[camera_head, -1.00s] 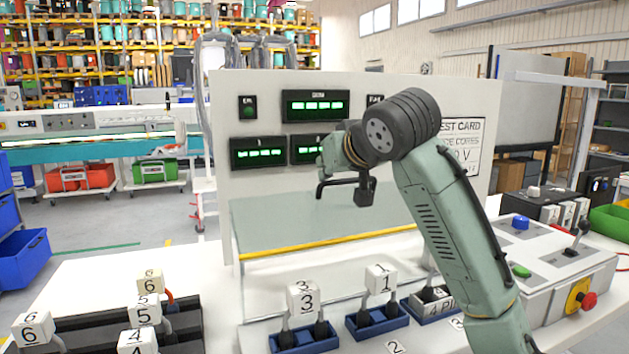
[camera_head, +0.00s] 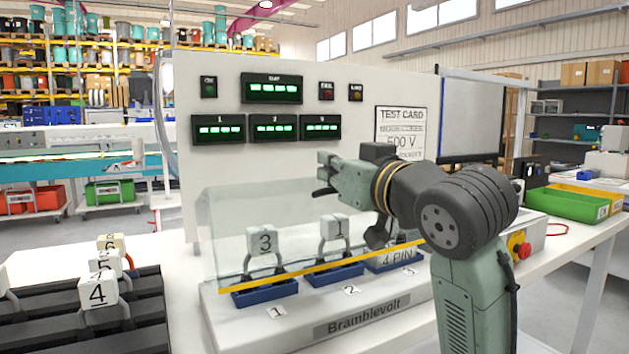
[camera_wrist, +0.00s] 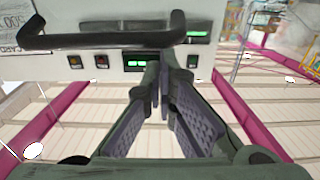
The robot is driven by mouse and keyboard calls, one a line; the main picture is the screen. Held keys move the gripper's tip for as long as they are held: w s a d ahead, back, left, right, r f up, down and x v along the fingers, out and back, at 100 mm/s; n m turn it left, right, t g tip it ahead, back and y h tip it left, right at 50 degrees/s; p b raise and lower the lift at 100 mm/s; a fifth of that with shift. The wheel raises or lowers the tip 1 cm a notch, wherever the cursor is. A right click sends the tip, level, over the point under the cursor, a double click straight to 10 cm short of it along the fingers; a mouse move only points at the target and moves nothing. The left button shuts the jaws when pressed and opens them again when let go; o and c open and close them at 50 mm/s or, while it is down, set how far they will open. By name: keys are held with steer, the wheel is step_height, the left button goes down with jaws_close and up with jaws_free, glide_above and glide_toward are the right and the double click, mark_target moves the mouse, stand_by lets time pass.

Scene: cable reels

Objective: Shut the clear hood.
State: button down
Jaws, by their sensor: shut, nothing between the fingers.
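The clear hood (camera_head: 225,230) stands in front of the white panel, its yellow front edge (camera_head: 325,269) low across the blue trays. Cubes 3 (camera_head: 262,241) and 1 (camera_head: 335,227) show through or behind it. I cannot tell whether the edge rests fully on the white base (camera_head: 300,325). My gripper (camera_head: 322,176) is shut and empty, above the yellow edge near the hood's upper part; contact with the hood is unclear. In the wrist view the fingers (camera_wrist: 168,75) are close together, pointing toward the panel.
The white panel (camera_head: 300,65) with green displays stands behind the hood. A black rack (camera_head: 120,320) with numbered cubes is at left. A red button (camera_head: 519,246) and a green bin (camera_head: 565,204) are at right. White table surface is clear between rack and base.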

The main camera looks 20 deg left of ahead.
steer(key=shift+t+y, duration=0.8)
steer(key=shift+y, duration=0.1)
steer(key=shift+s+d+f+b, duration=1.55)
steer(key=shift+d+f+b, duration=0.15)
steer(key=shift+b, duration=0.5)
steer(key=shift+f, duration=0.15)
